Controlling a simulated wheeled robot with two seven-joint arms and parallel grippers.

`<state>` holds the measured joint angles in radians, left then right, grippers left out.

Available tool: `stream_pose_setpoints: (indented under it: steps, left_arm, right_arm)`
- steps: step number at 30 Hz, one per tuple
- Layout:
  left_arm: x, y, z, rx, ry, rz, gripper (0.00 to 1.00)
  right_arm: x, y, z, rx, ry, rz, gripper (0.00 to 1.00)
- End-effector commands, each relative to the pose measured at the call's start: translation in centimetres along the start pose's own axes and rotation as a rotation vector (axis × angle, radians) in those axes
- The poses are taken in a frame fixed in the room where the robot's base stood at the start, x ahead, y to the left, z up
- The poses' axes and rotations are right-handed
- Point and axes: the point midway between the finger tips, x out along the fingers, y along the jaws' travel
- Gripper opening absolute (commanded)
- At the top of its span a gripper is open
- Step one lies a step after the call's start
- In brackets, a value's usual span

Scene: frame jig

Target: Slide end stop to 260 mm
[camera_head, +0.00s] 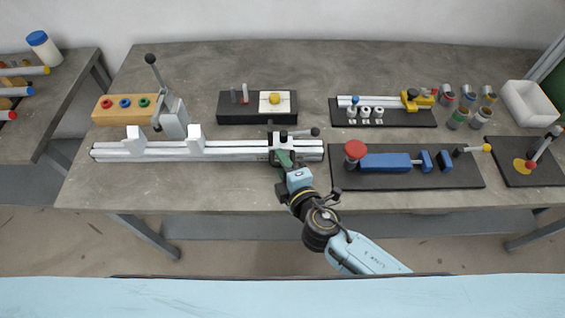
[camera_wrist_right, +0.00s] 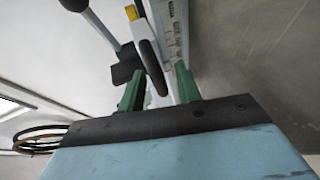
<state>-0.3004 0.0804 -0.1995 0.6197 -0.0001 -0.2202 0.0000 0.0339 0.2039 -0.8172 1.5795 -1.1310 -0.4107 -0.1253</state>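The end stop (camera_head: 280,143) is a dark carriage on the long pale rail (camera_head: 230,154), near the rail's right end. A lever with a black knob (camera_head: 314,132) sticks out from it to the right. My right gripper (camera_head: 284,158) is at the front of the end stop. In the right wrist view its two green fingers (camera_wrist_right: 158,82) stand apart, with a dark rounded part (camera_wrist_right: 150,66) of the stop between them and a visible gap beside the right finger. The rail's scale (camera_wrist_right: 176,35) shows there, too small to read. My left gripper is not in view.
Two white blocks (camera_head: 134,139) (camera_head: 195,139) stand on the rail's left half. A grey clamp (camera_head: 174,119) stands behind them. A black board with a blue vise (camera_head: 386,162) lies close right of the rail's end. The rail between the right white block and the stop is clear.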

Motion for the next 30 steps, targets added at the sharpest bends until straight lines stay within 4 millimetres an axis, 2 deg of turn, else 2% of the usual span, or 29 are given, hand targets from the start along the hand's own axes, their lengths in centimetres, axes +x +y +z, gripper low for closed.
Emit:
stream_pose_setpoints:
  steps: [8, 16, 30]
  left_arm:
    - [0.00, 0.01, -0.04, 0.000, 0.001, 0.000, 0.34]
    - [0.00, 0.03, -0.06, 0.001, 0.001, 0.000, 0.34]
    - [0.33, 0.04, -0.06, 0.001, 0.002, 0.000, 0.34]
  right_arm:
    - [0.15, -0.01, -0.01, 0.000, 0.000, 0.000, 0.34]
    - [0.11, -0.08, 0.00, 0.000, 0.000, -0.002, 0.00]
    - [0.09, -0.35, -0.19, -0.001, 0.001, -0.006, 0.00]
